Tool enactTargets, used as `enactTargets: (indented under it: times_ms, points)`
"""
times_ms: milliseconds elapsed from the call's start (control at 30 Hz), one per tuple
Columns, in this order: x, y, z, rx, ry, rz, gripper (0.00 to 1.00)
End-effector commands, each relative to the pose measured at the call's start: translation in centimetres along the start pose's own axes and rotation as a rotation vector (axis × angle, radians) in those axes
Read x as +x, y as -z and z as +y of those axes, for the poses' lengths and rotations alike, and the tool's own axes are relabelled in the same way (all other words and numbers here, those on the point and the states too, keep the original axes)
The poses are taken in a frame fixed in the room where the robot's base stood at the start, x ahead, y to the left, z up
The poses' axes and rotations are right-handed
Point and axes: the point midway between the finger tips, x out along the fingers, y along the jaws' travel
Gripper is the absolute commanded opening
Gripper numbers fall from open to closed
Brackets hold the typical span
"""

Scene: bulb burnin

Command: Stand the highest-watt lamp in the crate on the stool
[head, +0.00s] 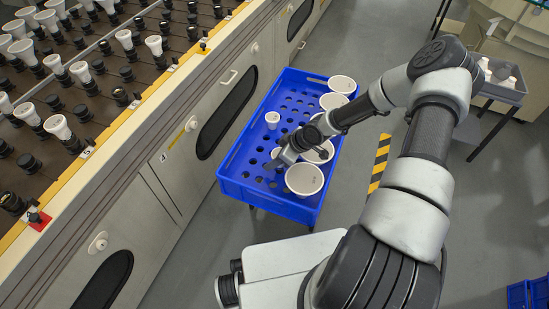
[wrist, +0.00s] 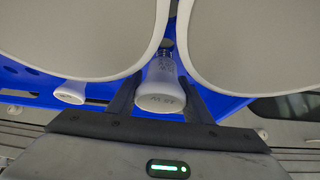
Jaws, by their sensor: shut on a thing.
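A blue crate (head: 265,203) with a holed floor stands on a low support beside the bench; the stool is mostly hidden beneath it. Several wide-faced white lamps stand along its right side, among them one at the front (head: 304,180) and one at the back (head: 342,84). A small lamp (head: 272,118) stands toward the left; it seems to show in the wrist view (wrist: 70,93) too. My gripper (wrist: 163,103) is down in the crate, its fingers shut on another small lamp (wrist: 160,98). Its upside-down marking seems to read 15W. Two wide lamp faces fill the wrist view's top.
A long bench (head: 185,75) with rows of socketed lamps runs along the left. A grey tray (head: 505,90) with small white items stands at the right. Another blue crate (head: 530,293) is at bottom right. Grey floor with a yellow-black strip (head: 379,163) lies right of the crate.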

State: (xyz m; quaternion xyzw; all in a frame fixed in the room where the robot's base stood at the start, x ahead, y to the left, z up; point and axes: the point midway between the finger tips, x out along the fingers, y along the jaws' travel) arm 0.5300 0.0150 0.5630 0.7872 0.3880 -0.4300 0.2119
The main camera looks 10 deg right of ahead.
Motion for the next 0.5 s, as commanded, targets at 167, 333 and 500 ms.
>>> enactTargets:
  times_ms: [167,333,500]
  points:
    - [0.5,-0.3,0.0,0.0,0.0,0.0,0.23]
    - [0.9,-0.6,0.0,0.0,0.0,0.0,0.23]
    - [1.3,-0.9,0.0,0.0,0.0,0.0,0.23]
